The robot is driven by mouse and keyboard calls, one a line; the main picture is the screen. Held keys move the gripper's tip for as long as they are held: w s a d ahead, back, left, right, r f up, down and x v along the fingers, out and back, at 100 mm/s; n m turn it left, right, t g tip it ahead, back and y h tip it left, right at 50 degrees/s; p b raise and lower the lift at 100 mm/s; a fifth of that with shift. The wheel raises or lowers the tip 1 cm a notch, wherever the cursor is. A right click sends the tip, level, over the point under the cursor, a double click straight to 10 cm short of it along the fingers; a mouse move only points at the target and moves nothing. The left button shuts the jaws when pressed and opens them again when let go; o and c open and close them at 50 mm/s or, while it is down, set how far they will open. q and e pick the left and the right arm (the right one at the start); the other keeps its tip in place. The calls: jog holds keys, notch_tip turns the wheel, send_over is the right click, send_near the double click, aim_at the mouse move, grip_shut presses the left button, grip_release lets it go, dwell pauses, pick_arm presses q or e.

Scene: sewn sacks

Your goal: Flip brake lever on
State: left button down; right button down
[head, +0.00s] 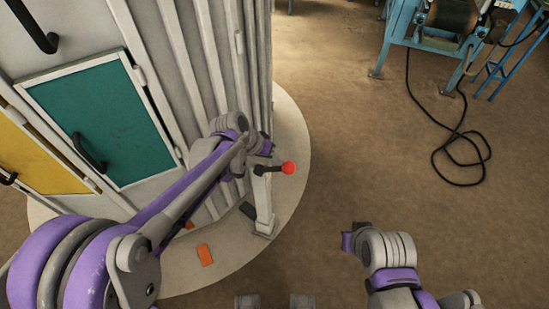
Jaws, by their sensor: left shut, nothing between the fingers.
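The brake lever (289,168) is a short dark rod with a red ball at its end. It sticks out to the right from the top of a pale grey post (263,200) beside the machine. My left gripper (263,149) is just above and left of the lever, close to the machine's corner. It is shut and empty. Its fingertips are small and partly hidden, and I cannot tell if they touch the lever. My right arm shows at the lower right, away from the lever, but its fingers do not show.
A tall grey ribbed machine (204,60) with a green door (105,115) and a yellow door (35,150) stands on a round pale base (290,120). An orange piece (205,254) lies on the base. A blue-framed machine (395,40) and black cable (458,150) are at upper right. Brown floor between is clear.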

pick_arm(q)
jog(key=shift+d, duration=0.1)
